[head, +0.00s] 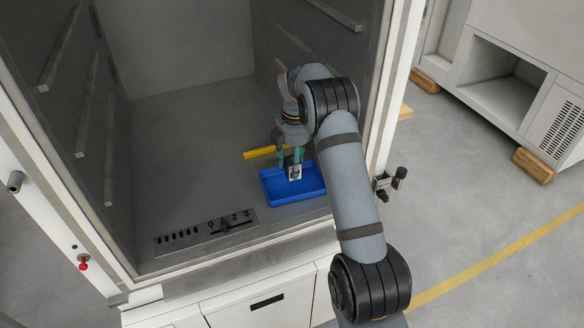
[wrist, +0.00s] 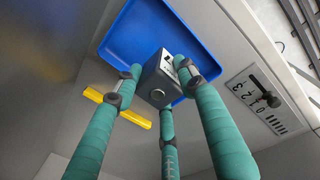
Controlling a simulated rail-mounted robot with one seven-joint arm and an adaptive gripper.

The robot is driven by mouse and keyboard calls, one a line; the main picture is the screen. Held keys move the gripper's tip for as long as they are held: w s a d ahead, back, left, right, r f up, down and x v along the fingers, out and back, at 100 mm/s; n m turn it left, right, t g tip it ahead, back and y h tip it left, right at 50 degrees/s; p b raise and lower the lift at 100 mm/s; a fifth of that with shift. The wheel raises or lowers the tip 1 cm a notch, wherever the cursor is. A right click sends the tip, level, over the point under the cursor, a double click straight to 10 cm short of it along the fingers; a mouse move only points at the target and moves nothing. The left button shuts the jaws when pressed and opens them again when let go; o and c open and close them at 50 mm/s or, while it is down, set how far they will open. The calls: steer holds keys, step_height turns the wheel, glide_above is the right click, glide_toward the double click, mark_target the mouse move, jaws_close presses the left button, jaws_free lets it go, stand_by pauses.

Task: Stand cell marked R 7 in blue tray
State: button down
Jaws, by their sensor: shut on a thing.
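The blue tray (head: 311,191) lies on the chamber floor near the front opening; its inside also shows in the wrist view (wrist: 135,42). My gripper (head: 290,166), with teal fingers, is shut on a small grey boxy cell (head: 295,174). In the wrist view the fingertips (wrist: 158,90) press around the cell (wrist: 153,80). The cell carries a pale label with dark marks, too small to read. In the head view the cell is over the tray's back part. I cannot tell whether it touches the tray floor.
A yellow bar (head: 262,152) lies just behind the tray. A slider panel (head: 206,232) marked 0 to 3 is at the chamber's front edge, left of the tray. The chamber wall and door frame stand close on the right. The chamber floor left of the tray is clear.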

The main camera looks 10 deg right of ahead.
steer(key=shift+w+f, duration=0.3)
steer(key=shift+w, duration=0.1)
steer(key=shift+f+p, duration=0.65)
steer(key=shift+f, duration=1.3)
steer(key=shift+f, duration=0.15)
steer(key=c, duration=1.1)
jaws_free()
steer(key=shift+o, duration=0.3)
steer(key=r, duration=0.4)
steer(key=s+r, duration=0.1)
steer(key=r, duration=0.3)
steer(key=r+b, duration=0.1)
steer(key=r, duration=0.3)
steer(key=shift+s+r, duration=0.15)
steer(key=shift+s, duration=0.1)
